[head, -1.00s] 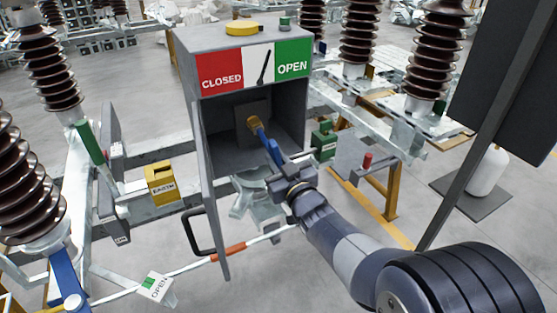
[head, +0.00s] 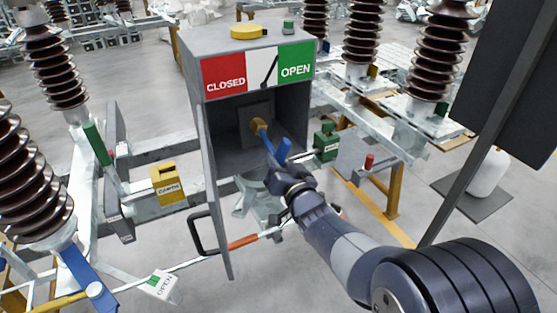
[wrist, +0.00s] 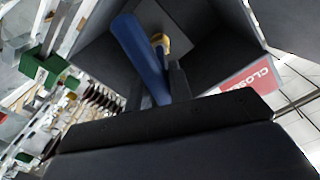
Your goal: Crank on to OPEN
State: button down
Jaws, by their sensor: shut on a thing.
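The grey mechanism box (head: 222,115) stands open at the front. Inside it is the crank, with a brass-yellow hub (head: 258,125) and a blue handle (head: 284,149). My gripper (head: 281,166) is shut on the blue handle at the box mouth. In the wrist view the handle (wrist: 142,55) rises between the fingers, with the yellow hub (wrist: 160,42) behind. The front plate has a red CLOSED field (head: 224,75), a white middle and a green OPEN field (head: 296,66). A dark pointer (head: 269,71) on the white part leans right at its top, towards OPEN.
The box door (head: 215,190) hangs open at the left with a black handle (head: 200,233). A yellow EARTH box (head: 167,185) and a green box (head: 326,142) flank the mechanism box. A dark post (head: 470,180) stands right of my arm. Brown insulators stand around.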

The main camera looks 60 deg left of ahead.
aim_at(282, 157)
jog(key=m, duration=0.1)
jog(key=m+p, duration=0.2)
jog(key=m, duration=0.1)
jog(key=shift+s+r, duration=0.25)
jog(key=shift+r, duration=0.1)
jog(key=shift+r+m+p, duration=0.25)
jog(key=shift+m+p, duration=0.25)
jog(key=shift+m, duration=0.35)
jog(key=shift+r+m+p, duration=0.2)
jog(key=shift+m+p, duration=0.25)
jog(key=shift+m, duration=0.4)
jog(key=shift+w+a+r+m+g+p, duration=0.15)
jog(key=shift+r+m+p, duration=0.1)
jog(key=shift+m+p, duration=0.65)
jog(key=shift+d+r+m+g+p, duration=0.15)
jog(key=shift+m+p, duration=0.35)
jog(key=shift+m, duration=0.7)
jog(key=shift+w+a+r+m+p, duration=0.15)
jog(key=shift+m+p, duration=0.4)
jog(key=shift+m, duration=0.4)
jog(key=shift+w+r+m+p, duration=0.15)
jog(key=shift+m+p, duration=0.4)
jog(key=shift+m, duration=0.4)
jog(key=shift+s, duration=0.1)
jog(key=c, duration=1.5)
grip_release()
jog(key=o, duration=0.5)
jog(key=shift+f, duration=0.15)
jog(key=shift+c, duration=0.2)
